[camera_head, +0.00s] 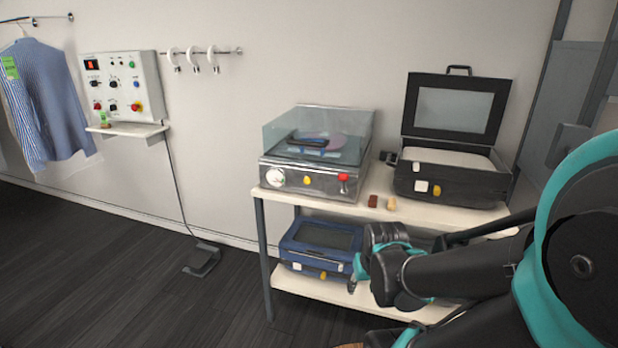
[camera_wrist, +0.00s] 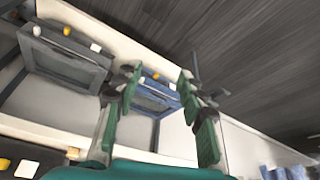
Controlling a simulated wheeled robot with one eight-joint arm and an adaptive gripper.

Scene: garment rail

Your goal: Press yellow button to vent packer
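The blue machine (camera_head: 318,248) is on the lower shelf, with a yellow button (camera_head: 323,275). My gripper (camera_head: 355,277) is just right of the blue machine. In the wrist view its fingers (camera_wrist: 158,76) are spread and empty, with a blue machine (camera_wrist: 155,98) beyond them.
A white two-level shelf unit (camera_head: 400,212) holds the machines, with small brown and tan blocks (camera_head: 390,204) at its front edge. A wall panel (camera_head: 122,85) carries several knobs. A foot pedal (camera_head: 203,258) lies on the open dark floor. A blue shirt (camera_head: 48,105) hangs left.

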